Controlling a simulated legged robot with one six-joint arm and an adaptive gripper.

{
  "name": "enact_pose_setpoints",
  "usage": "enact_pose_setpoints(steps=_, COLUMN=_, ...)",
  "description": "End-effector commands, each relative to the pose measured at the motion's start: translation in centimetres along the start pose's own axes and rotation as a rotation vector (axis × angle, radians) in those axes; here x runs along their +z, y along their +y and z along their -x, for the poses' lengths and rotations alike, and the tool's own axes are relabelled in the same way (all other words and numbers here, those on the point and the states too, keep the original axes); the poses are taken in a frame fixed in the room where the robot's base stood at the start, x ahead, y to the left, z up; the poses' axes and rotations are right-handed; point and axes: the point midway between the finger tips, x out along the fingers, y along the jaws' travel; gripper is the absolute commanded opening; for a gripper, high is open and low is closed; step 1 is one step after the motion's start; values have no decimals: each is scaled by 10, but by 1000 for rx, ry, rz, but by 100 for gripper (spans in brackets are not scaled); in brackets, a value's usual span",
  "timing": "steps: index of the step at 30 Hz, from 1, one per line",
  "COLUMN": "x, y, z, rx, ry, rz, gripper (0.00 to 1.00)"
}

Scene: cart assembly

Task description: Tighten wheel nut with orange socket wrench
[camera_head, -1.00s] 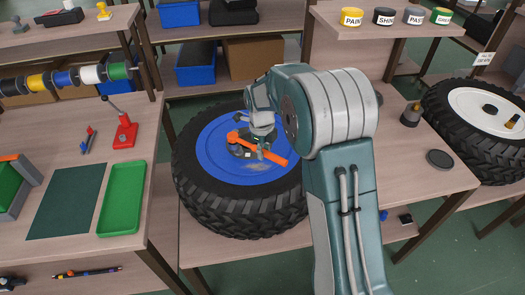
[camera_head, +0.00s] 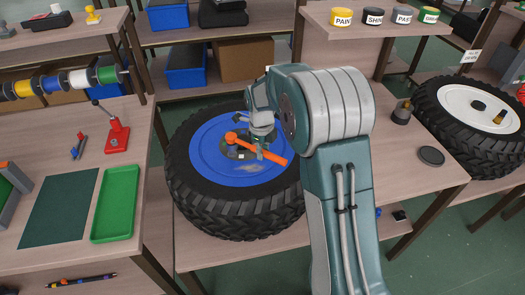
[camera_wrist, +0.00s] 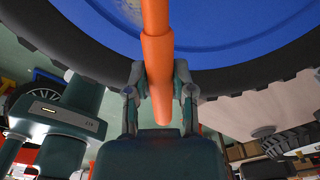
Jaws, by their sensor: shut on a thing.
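The orange socket wrench (camera_head: 268,152) lies across the middle of the blue-hubbed wheel (camera_head: 207,158) in the head view. My gripper (camera_head: 256,140) is over the hub, partly hidden by my arm. In the wrist view my gripper (camera_wrist: 160,88) is shut on the wrench handle (camera_wrist: 157,62), which runs between its two fingers. The wheel's blue hub (camera_wrist: 220,32) and black tyre fill the upper part of that view. The wrench's head is near the hub centre; the nut is hidden, and I cannot tell whether the socket sits on it.
A green tray (camera_head: 116,204) and a red tool stand (camera_head: 117,135) are on the left bench.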

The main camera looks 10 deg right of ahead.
Motion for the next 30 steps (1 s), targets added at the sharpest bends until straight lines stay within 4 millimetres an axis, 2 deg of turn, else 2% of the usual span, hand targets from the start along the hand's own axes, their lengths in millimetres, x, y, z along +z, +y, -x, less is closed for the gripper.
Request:
enact_pose_setpoints(steps=17, x=1, y=0, z=-14, rx=0, ry=0, rz=0, gripper=0)
enact_pose_setpoints(steps=30, x=0, y=0, z=-6, rx=0, ry=0, rz=0, gripper=0)
